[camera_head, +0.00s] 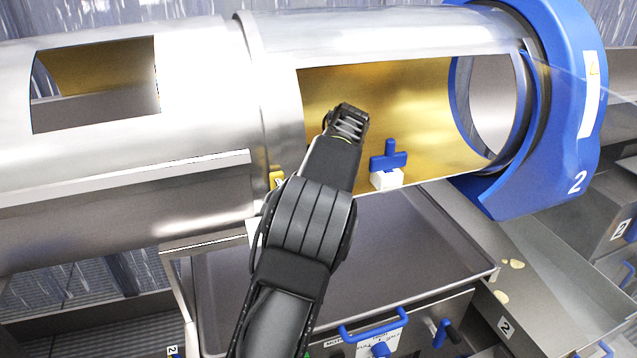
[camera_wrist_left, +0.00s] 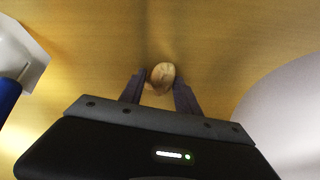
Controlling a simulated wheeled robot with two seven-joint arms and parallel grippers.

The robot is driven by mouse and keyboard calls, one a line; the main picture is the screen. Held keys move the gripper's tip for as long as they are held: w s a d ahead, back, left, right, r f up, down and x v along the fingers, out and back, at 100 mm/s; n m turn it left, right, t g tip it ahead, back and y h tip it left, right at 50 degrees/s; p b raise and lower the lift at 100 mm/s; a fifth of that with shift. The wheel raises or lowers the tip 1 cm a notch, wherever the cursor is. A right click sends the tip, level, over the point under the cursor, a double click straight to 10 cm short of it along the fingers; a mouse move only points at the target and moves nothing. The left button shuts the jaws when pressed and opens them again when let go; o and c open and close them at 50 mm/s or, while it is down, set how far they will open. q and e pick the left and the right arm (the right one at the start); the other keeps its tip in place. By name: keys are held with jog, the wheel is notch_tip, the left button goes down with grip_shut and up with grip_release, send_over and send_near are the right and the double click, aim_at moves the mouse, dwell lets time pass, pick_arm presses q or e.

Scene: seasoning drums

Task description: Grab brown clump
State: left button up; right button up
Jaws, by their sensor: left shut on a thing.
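The brown clump (camera_wrist_left: 162,75) is small, rounded and tan-brown. In the left wrist view it sits between the two dark fingertips of my left gripper (camera_wrist_left: 159,88), against the gold inner wall of the drum. My left gripper is shut on the clump. In the head view my left arm reaches up through the drum's opening, with its wrist end (camera_head: 346,122) in front of the gold interior (camera_head: 410,110). The fingers and the clump are hidden there. My right gripper is not in view.
The silver drum (camera_head: 390,38) has a blue end ring (camera_head: 575,120) at the right. A white block with a blue handle (camera_head: 389,160) is at the opening's lower edge, right of my arm. A metal tray (camera_head: 400,250) lies below. Pale chips (camera_head: 503,296) lie on the chute at right.

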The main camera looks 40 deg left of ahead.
pick_arm(q)
grip_shut()
jog(key=shift+d+r+b, duration=0.15)
jog(key=shift+r+b, duration=0.05)
jog(key=shift+b, duration=0.3)
notch_tip(320, 180, up, 6)
jog(key=shift+s+b, duration=0.1)
jog(key=shift+b, duration=0.25)
jog(key=s+d+b, duration=0.1)
jog(key=d+b, duration=0.1)
jog(key=s+d+b, duration=0.2)
jog(key=d, duration=0.1)
jog(key=s+d+b, duration=0.1)
jog(key=d+b, duration=0.1)
jog(key=shift+s+d+f, duration=0.1)
jog(key=shift+s+d, duration=0.05)
jog(key=shift+s, duration=0.2)
jog(key=s+d+b, duration=0.2)
jog(key=s+d, duration=0.4)
jog(key=d, duration=0.3)
jog(key=shift+s+r, duration=0.25)
jog(key=shift+r, duration=0.15)
